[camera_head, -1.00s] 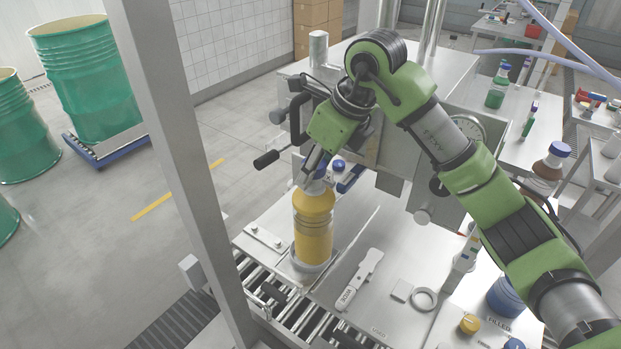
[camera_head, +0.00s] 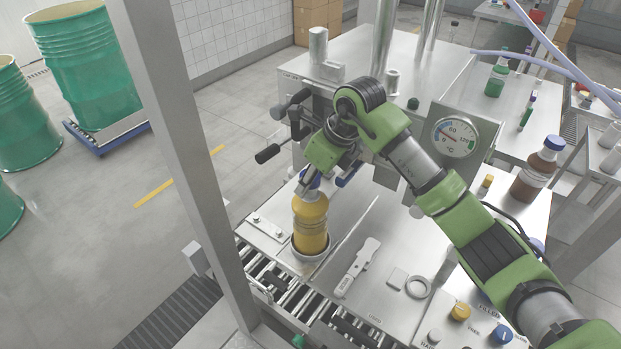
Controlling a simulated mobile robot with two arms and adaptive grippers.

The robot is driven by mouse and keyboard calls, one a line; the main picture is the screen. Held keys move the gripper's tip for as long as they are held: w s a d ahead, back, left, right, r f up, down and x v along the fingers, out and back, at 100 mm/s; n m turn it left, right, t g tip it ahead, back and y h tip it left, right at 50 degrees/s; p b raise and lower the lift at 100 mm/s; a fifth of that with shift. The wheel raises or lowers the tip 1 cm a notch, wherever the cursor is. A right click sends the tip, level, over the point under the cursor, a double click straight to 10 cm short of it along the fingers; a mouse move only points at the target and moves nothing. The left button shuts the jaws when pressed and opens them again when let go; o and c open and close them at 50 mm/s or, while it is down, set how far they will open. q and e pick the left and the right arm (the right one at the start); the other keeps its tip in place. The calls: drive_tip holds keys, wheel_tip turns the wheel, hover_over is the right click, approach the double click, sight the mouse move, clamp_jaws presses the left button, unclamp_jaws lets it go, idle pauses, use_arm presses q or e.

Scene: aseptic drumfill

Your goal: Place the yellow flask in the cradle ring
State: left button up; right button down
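The yellow flask (camera_head: 311,222) has a blue cap and stands at the left edge of the steel worktop. Its base is inside the rim of the pale cradle ring (camera_head: 310,252); whether it rests on the bottom is hidden. The flask looks near upright with a slight lean. My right gripper (camera_head: 309,184), on the green arm from the right, is at the flask's cap and looks closed around it. The fingertips are small and partly hidden by the wrist. My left gripper is not in view.
A roller conveyor (camera_head: 282,293) runs below the worktop edge, and a metal post (camera_head: 180,150) rises at left. A white handled tool (camera_head: 357,268) and a loose grey ring (camera_head: 418,286) lie right of the flask. A dial gauge (camera_head: 455,137) stands behind my arm.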

drive_tip(key=c, duration=1.5)
unclamp_jaws()
drive_tip(key=shift+f, duration=0.15)
drive_tip(key=shift+r, duration=0.3)
drive_tip(key=b+v, duration=0.3)
drive_tip(key=v, duration=0.9)
drive_tip(key=shift+f, duration=0.1)
